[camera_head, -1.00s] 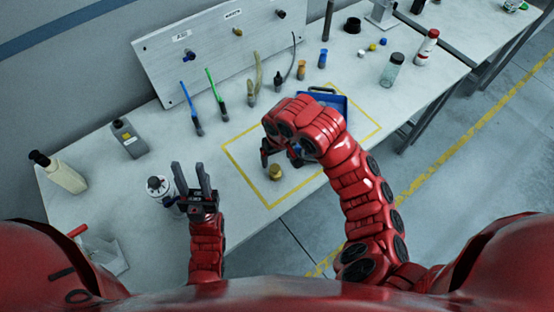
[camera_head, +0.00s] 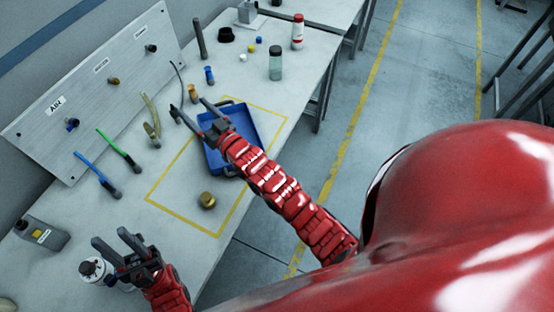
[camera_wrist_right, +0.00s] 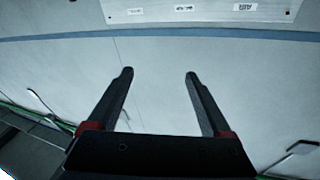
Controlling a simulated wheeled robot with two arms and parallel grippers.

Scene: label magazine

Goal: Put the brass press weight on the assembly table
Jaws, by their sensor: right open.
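The brass press weight (camera_head: 207,200) is a small gold-coloured knob-topped piece. It stands on the white assembly table (camera_head: 180,165), inside the yellow taped outline near its front side. My right gripper (camera_head: 196,110) is open and empty, above the far part of the blue tray, apart from the weight. In the right wrist view its two fingers (camera_wrist_right: 160,75) are spread with nothing between them. My left gripper (camera_head: 112,240) is open in the lower left, over or beside a white bottle (camera_head: 92,268); I cannot tell whether it touches it.
The blue tray (camera_head: 268,128) lies at the outline's right side, partly hidden by my right arm. Blue and green hoses (camera_head: 118,150) and a labelled panel (camera_head: 95,85) stand behind. A grey container (camera_head: 42,233) is at left; a glass jar (camera_head: 275,65) is at the back right.

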